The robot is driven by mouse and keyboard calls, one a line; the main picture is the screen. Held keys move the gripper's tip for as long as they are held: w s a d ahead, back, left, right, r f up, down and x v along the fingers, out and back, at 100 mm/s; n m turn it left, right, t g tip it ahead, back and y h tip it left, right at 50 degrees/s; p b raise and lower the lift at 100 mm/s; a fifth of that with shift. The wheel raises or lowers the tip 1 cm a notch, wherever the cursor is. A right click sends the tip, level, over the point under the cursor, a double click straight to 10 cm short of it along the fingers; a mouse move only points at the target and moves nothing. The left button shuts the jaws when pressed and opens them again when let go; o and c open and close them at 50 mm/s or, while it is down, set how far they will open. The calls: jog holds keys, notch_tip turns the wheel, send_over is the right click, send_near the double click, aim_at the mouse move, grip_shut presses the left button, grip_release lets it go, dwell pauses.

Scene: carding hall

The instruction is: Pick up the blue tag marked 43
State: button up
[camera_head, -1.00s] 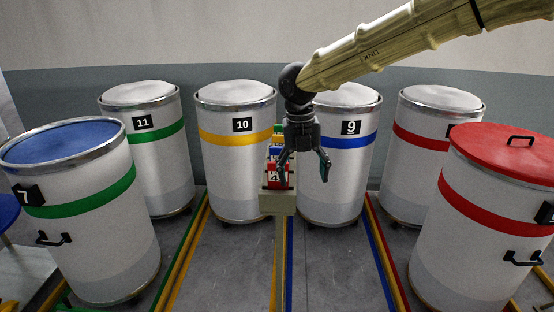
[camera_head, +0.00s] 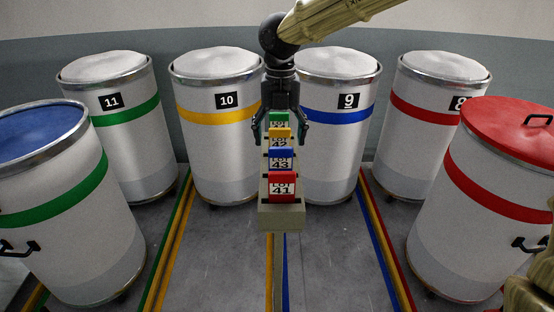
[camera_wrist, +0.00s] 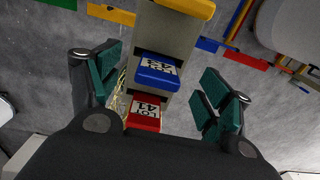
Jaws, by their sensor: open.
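The blue tag marked 43 (camera_head: 280,158) stands in a narrow beige rack (camera_head: 281,219), behind the red tag marked 41 (camera_head: 283,187) and in front of a yellow tag (camera_head: 279,133) and a green tag (camera_head: 279,118). In the wrist view the blue tag (camera_wrist: 157,71) lies between and a little ahead of my fingers, with the red tag (camera_wrist: 145,111) nearer to me. My gripper (camera_head: 281,142) is open above the rack, one finger on each side of the row. It holds nothing, and the green-padded fingers (camera_wrist: 162,98) are apart from the blue tag.
White drums numbered 11 (camera_head: 112,125), 10 (camera_head: 219,130), 9 (camera_head: 337,130) and 8 (camera_head: 432,130) stand behind. A red-lidded drum (camera_head: 497,220) is at right, a blue-topped drum (camera_head: 65,220) at left. Grey floor (camera_head: 215,265) with coloured lines is clear around the rack.

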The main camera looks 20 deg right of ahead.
aim_at(280, 165)
jog(key=shift+s+f+p, duration=0.15)
jog(key=shift+s+f, duration=0.2)
jog(key=shift+s, duration=0.2)
jog(key=shift+s+f+p, duration=0.15)
jog(key=shift+s+f, duration=0.15)
jog(key=shift+s, duration=0.2)
jog(key=shift+s+f, duration=0.1)
jog(key=shift+f, duration=0.2)
jog(key=shift+w+a+f, duration=0.1)
jog(key=shift+w+f, duration=0.8)
jog(key=shift+w+f+p, duration=0.1)
jog(key=shift+f+p, duration=0.2)
jog(key=shift+p, duration=0.25)
jog(key=shift+s+f+p, duration=0.9)
jog(key=shift+s+f, duration=0.05)
jog(key=shift+f, duration=0.1)
jog(key=shift+w+f, duration=0.35)
jog(key=shift+f, duration=0.55)
jog(key=shift+w+f, duration=0.1)
jog(key=shift+f, duration=0.1)
jog(key=shift+s+r, duration=0.1)
jog(key=shift+s, duration=0.2)
jog(key=shift+c, duration=1.2)
jog(key=c, duration=0.8)
